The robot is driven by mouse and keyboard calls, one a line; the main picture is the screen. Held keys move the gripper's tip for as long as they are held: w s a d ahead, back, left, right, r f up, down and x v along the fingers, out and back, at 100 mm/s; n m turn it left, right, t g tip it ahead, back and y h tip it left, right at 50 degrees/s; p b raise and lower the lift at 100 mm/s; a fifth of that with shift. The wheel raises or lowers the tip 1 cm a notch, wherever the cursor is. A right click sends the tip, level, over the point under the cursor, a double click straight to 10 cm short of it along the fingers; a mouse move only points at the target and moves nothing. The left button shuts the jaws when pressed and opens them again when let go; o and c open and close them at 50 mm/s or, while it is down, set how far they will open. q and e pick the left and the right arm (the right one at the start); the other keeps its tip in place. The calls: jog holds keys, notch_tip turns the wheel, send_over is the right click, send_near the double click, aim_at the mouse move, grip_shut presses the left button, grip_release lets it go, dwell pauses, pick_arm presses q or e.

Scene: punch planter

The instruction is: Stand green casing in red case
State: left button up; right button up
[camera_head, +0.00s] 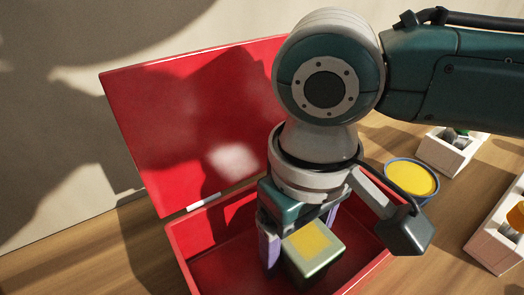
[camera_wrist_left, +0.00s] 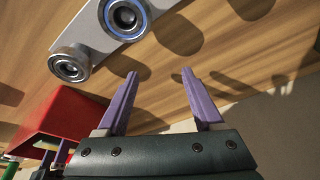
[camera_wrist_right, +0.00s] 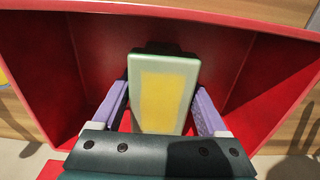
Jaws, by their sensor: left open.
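The red case (camera_head: 190,258) stands on the wooden table with its lid (camera_head: 150,110) tilted open at the back. The green casing (camera_head: 319,270), pale green with a yellow patch on its upper face, is inside the case. My right gripper (camera_wrist_right: 160,88) reaches down into the case, its purple fingers on either side of the casing. In the right wrist view narrow dark gaps show beside the casing (camera_wrist_right: 160,127), so the fingers look open around it. Whether the casing touches the case floor is hidden. My left gripper (camera_wrist_left: 158,75) is open and empty, above the table beside the case.
A blue-rimmed bowl with yellow inside (camera_head: 411,179) stands right of the case. A white bin (camera_head: 445,157) and another white container (camera_head: 490,248) hold small items farther right. A pale fixture with two round metal sockets (camera_wrist_left: 95,38) shows in the left wrist view.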

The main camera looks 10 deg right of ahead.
jog(key=o, duration=0.3)
pick_arm(q)
notch_tip(320, 180, up, 2)
jog(key=shift+r+p, duration=0.25)
jog(key=shift+p, duration=1)
pick_arm(e)
notch_tip(320, 180, up, 12)
jog(key=shift+r, duration=0.15)
